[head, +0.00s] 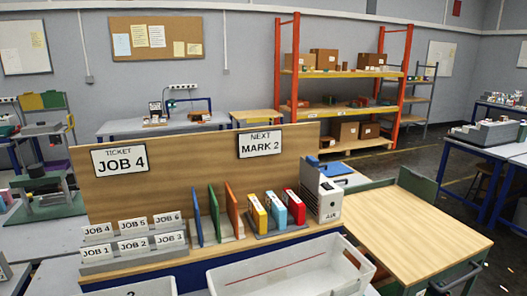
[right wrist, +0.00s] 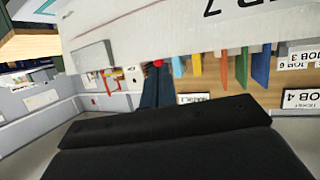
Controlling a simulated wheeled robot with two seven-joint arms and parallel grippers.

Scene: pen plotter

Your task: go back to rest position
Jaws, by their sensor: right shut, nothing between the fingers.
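My right gripper (right wrist: 157,72) shows in the right wrist view as two dark fingers close together, with nothing between them. The broad black body of its wrist fills the bottom of that view. Neither gripper shows in the head view. The wooden board (head: 200,165) there carries a JOB 4 ticket (head: 121,159) and a NEXT MARK 2 sign (head: 260,144). In front of it stand several JOB cards (head: 135,247), a blue, a green and an orange panel (head: 214,213), and yellow, light blue and red binders (head: 277,210). A grey-white device (head: 322,192) stands at their right.
A white bin (head: 250,278) sits at the front, with another (head: 148,288) partly cut off at its left. A wooden-topped cart (head: 420,228) stands at the right with its top bare. Orange shelving (head: 297,80) is behind. A white bin wall (right wrist: 185,32) crosses the wrist view.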

